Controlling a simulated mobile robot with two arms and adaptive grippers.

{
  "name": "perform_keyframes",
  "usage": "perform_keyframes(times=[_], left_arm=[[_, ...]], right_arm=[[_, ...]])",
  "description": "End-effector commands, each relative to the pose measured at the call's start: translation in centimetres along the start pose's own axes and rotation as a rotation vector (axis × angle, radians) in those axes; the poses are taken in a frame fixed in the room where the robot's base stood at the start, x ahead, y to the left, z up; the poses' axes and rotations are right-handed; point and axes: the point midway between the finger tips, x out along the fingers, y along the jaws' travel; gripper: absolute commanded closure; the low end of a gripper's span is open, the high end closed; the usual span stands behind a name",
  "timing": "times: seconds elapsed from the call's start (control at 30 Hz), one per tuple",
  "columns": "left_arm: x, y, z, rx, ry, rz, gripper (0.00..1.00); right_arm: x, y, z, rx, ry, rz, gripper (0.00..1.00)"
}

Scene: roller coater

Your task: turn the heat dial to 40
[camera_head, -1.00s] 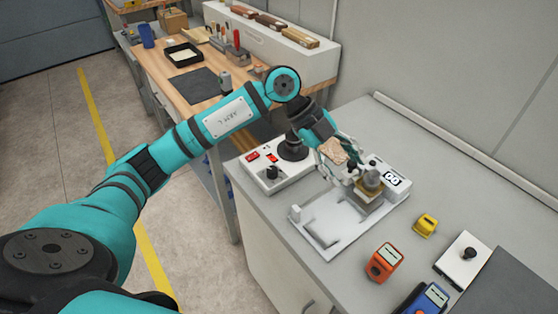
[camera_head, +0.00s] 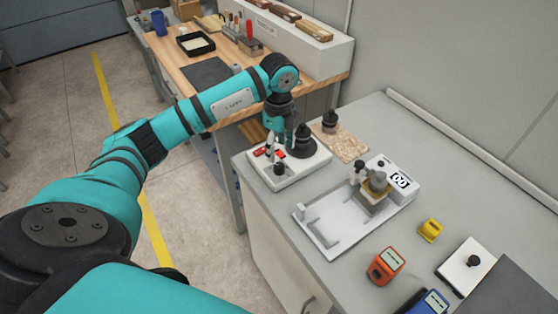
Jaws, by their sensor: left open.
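A white control unit (camera_head: 308,167) stands near the left edge of the grey bench. A black knob (camera_head: 280,168) sits at its front left corner, with small red displays behind it. A black round piece (camera_head: 302,143) stands on the unit's right part. My left gripper (camera_head: 277,152) points down over the unit's left part, close behind and above the knob. It is open and empty and partly covers the red displays. Whether it touches the knob cannot be told. Dial markings are too small to read. My right gripper is not in view.
A tan mat (camera_head: 346,144) with a black weight-like piece (camera_head: 330,122) lies behind. A white coater (camera_head: 327,224) stands to the right. An orange device (camera_head: 386,266), a yellow block (camera_head: 430,230) and a white box with a knob (camera_head: 466,261) lie further right. A wooden workbench (camera_head: 195,75) stands behind.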

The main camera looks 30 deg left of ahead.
Motion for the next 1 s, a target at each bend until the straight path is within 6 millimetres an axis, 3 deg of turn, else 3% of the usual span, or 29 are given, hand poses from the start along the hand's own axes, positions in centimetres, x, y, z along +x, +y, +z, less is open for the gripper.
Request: perform_keyframes(times=[0.2, 0.4, 0.77, 1.0], left_arm=[[4.2, 0.1, -0.1, 0.001, 0.001, 0.003, 0.45], [6.5, 0.1, -0.1, 0.002, 0.001, 0.001, 0.45], [7.1, 0.0, -0.1, 0.002, 0.001, -0.001, 0.45], [7.0, 0.0, -0.1, 0.002, 0.001, -0.001, 0.76]], right_arm=[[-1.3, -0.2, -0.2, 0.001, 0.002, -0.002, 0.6], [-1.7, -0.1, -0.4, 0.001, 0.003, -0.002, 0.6], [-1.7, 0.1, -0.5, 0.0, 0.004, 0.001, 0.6], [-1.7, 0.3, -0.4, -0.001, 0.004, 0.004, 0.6]])
